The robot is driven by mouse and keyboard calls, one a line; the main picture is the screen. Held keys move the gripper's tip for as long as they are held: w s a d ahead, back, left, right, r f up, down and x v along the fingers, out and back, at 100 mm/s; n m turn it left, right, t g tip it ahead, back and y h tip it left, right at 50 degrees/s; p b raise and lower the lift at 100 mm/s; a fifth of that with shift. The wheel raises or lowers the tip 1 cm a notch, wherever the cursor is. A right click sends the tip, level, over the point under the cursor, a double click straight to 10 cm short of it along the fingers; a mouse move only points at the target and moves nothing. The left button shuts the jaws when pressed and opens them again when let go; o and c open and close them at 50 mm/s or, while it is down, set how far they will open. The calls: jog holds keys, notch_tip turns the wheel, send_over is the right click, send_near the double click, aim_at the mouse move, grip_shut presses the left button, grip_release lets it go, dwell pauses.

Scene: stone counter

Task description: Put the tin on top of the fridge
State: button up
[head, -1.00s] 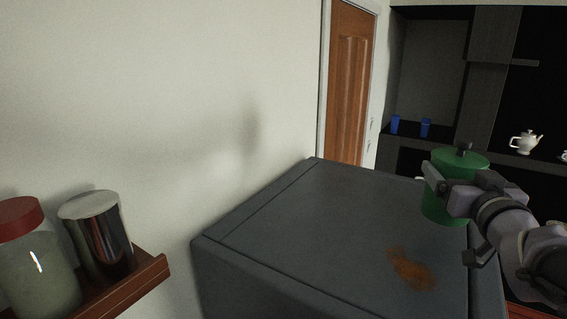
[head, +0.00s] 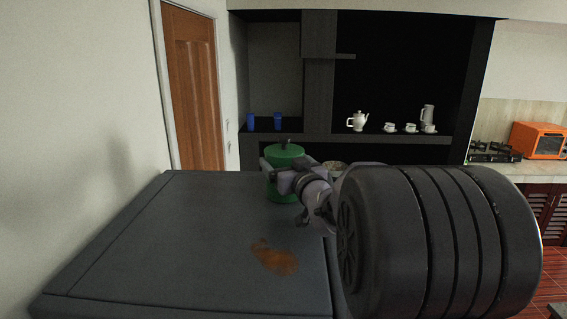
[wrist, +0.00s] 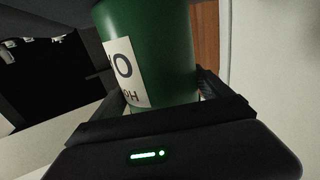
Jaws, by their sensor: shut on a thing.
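The green tin (head: 281,187) has a lid with a dark knob and is upright in the head view. My gripper (head: 277,173) is shut around its body. The tin appears over the far right part of the dark grey fridge top (head: 190,235); I cannot tell whether its base touches the surface. In the wrist view the tin (wrist: 160,50), with a white lettered label, fills the space between the fingers of my gripper (wrist: 160,100).
The fridge top is bare apart from a rusty brown stain (head: 273,257). A white wall (head: 80,90) runs along its left side. Behind are a wooden door (head: 195,85) and dark shelves with blue cups (head: 264,122) and a white teapot (head: 357,121).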

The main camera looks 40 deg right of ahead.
jog(key=o, duration=1.7)
jog(key=shift+f, duration=0.15)
jog(key=shift+r, duration=0.25)
jog(key=b+v, duration=0.1)
jog(key=v, duration=1.1)
